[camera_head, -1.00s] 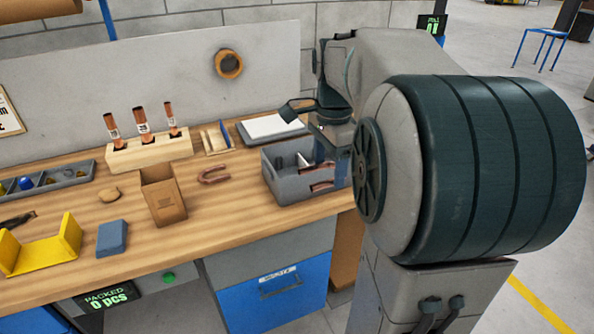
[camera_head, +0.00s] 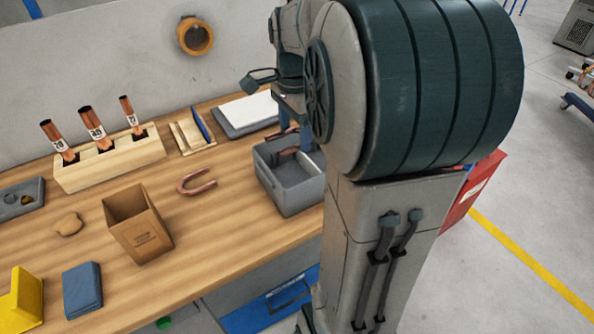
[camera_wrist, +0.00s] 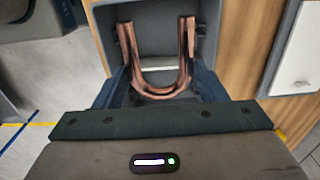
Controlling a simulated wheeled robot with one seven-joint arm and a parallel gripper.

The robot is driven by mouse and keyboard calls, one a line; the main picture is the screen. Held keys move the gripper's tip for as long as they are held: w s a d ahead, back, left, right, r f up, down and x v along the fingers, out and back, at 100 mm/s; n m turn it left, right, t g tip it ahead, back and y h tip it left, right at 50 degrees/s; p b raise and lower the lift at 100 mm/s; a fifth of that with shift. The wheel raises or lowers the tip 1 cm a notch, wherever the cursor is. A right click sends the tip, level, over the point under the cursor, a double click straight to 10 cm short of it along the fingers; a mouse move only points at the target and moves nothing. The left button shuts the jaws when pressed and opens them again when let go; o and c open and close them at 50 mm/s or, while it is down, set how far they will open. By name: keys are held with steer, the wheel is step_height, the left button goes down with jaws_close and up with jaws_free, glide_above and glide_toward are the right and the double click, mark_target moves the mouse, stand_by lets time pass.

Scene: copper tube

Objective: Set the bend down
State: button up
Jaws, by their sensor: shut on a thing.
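A copper U-shaped bend (camera_wrist: 160,92) sits between the two blue fingers of my gripper (camera_wrist: 160,84) in the wrist view. My gripper is shut on it, with the open ends of the U pointing away from the palm. The bend is over or inside a grey bin (camera_wrist: 104,22); I cannot tell whether it touches the floor. In the head view my arm hides most of my gripper, and the grey bin (camera_head: 292,198) stands below it at the table's right end. A second copper U-bend (camera_head: 187,191) lies flat on the table, left of the bin.
An open cardboard box (camera_head: 138,230) stands left of the loose bend. A wooden block (camera_head: 110,167) holding copper tubes, a small wooden stand (camera_head: 190,140) and a grey tray with a white sheet (camera_head: 246,112) are behind. A blue block (camera_head: 82,290) lies at the front left.

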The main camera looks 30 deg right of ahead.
mark_target(295, 183)
step_height(295, 183, down, 13)
steer(key=shift+f, duration=0.2)
stand_by(0.3)
steer(key=shift+f+b, duration=0.15)
steer(key=shift+b, duration=0.2)
steer(key=o, duration=0.7)
step_height(295, 183, up, 12)
steer(key=s+a+f+n+t, duration=0.1)
steer(key=s+a+n, duration=0.3)
steer(key=n, duration=0.2)
steer(key=s+a+f+n+t, duration=0.1)
steer(key=s+a+n, duration=0.3)
steer(key=n, duration=0.1)
steer(key=s+a+f+n, duration=0.1)
steer(key=s+a+n, duration=0.3)
steer(key=n, duration=0.2)
steer(key=shift+s+a+n+t+p, duration=0.1)
steer(key=shift+s+n+t+p, duration=0.05)
steer(key=shift+n+t+p, duration=0.2)
